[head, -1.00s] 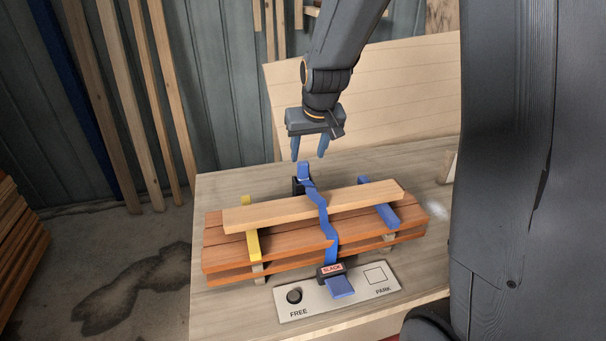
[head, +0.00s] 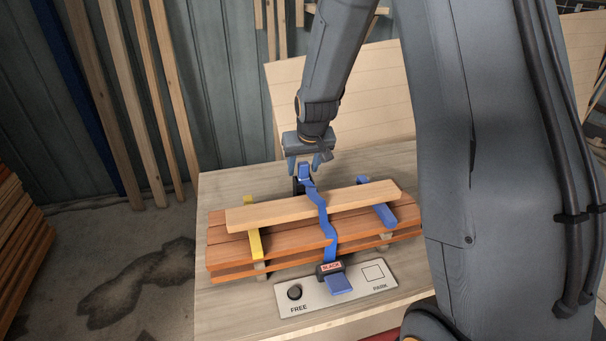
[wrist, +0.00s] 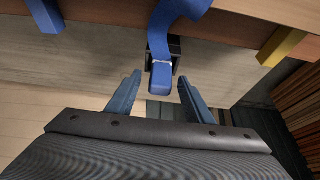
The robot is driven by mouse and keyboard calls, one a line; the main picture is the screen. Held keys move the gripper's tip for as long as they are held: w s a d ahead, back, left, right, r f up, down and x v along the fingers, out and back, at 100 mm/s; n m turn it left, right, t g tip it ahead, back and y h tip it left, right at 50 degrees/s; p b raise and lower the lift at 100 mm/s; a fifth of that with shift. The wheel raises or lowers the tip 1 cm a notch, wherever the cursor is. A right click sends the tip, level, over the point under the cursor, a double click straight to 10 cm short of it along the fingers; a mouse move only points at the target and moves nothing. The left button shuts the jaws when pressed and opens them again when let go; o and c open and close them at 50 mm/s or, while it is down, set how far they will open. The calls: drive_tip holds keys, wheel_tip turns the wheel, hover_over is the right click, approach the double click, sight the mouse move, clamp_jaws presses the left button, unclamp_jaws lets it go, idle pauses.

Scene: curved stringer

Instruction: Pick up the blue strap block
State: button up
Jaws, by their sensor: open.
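The blue strap block (head: 304,172) stands at the far end of the blue strap (head: 323,222), at a black holder (head: 298,186) behind the plank stack. My gripper (head: 304,167) is open, with its fingers down around the height of the block in the head view. In the wrist view the block (wrist: 161,78) shows ahead, between the lines of the two open fingers (wrist: 157,88). Whether the fingertips reach past its sides is hard to tell. No contact is visible. The strap runs over the planks to a black buckle marked SLACK (head: 331,269) at the front.
The reddish plank stack (head: 230,250) has a pale board (head: 270,211) on top. A yellow piece (head: 255,240) lies left and another blue piece (head: 383,213) right. A plate (head: 318,296) marked FREE and PARK lies in front. The bench (head: 228,187) behind the stack is clear at left.

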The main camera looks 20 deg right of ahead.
clamp_jaws()
drive_tip(key=shift+r, duration=0.1)
